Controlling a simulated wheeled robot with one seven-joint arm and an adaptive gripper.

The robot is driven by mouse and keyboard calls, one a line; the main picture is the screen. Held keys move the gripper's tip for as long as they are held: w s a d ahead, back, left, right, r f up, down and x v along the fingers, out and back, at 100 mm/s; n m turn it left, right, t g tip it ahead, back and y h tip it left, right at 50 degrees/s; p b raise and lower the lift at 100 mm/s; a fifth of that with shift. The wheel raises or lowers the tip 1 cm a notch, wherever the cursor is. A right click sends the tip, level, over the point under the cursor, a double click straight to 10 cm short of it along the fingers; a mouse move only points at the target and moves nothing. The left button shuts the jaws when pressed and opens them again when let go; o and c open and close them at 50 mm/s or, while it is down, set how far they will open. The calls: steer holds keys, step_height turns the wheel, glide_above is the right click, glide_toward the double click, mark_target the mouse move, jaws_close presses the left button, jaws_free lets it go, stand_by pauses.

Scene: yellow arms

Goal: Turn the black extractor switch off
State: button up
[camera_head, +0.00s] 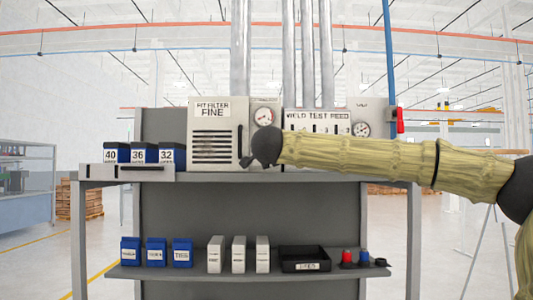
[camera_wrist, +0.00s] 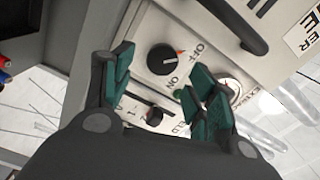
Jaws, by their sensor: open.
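The black extractor switch (camera_wrist: 162,58) is a round knob on a pale plate in the wrist view, with OFF and ON printed beside it. An orange-red mark shows at its edge near OFF; I cannot tell exactly where the knob points. Part of an "EXTRAC" label (camera_wrist: 258,105) shows to the right. My gripper (camera_wrist: 157,75) is open, its green-padded fingers on either side of the plate and apart from the knob. In the head view my gripper (camera_head: 265,147) is in front of the panel right of the filter box and hides the switch.
A second dark knob (camera_wrist: 154,116) sits just below, on the weld test panel (camera_head: 318,122). The filter box (camera_head: 215,135) has a dark handle at its right edge. Gauges (camera_head: 263,116) are close above. Blue numbered bins (camera_head: 138,153) stand left; the shelf below holds boxes and a black tray (camera_head: 305,254).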

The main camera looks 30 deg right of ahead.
steer(key=v, duration=0.7)
steer(key=shift+s+a, duration=0.2)
steer(key=shift+s, duration=0.15)
